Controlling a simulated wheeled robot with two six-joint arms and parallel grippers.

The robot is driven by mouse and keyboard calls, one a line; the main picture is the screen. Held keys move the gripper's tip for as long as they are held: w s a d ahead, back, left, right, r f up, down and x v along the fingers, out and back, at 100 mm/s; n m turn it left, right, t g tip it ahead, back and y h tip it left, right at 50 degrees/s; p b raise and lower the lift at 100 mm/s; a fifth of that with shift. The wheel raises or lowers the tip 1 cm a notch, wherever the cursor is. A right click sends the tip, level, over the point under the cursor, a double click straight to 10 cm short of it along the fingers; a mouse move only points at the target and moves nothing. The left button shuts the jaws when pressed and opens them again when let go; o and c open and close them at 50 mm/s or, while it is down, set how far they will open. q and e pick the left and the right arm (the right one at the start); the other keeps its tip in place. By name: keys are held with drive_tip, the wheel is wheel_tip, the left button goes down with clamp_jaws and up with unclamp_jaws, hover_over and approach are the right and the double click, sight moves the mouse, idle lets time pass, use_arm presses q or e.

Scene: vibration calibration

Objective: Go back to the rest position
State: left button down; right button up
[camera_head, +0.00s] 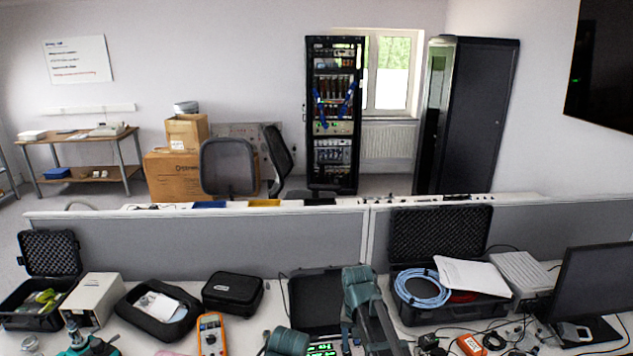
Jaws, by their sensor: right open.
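My right arm, teal and dark grey, rises from the bottom edge right of centre. Its gripper (347,338) points down in front of the open black case (314,295), low in the picture and partly hidden by my own links. It is open, and I see nothing held in it. Another teal rounded part of mine shows at the bottom centre.
The desk carries an orange multimeter (211,334), a black zip case (233,292), a beige box (92,299), a case with a blue cable coil (422,287) and a monitor (594,290). A grey partition (220,244) stands behind. Small parts and cables clutter the right.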

drive_tip(key=s+a+f+n+b, duration=0.2)
drive_tip(key=s+a+n, duration=0.1)
drive_tip(key=s, duration=0.6)
drive_tip(key=s+a+f+n+b, duration=0.2)
drive_tip(key=s+a+f+n, duration=0.1)
drive_tip(key=s, duration=0.5)
drive_tip(key=shift+s+a+f+n, duration=0.15)
drive_tip(key=shift+s+a+n, duration=0.2)
drive_tip(key=shift+a, duration=0.15)
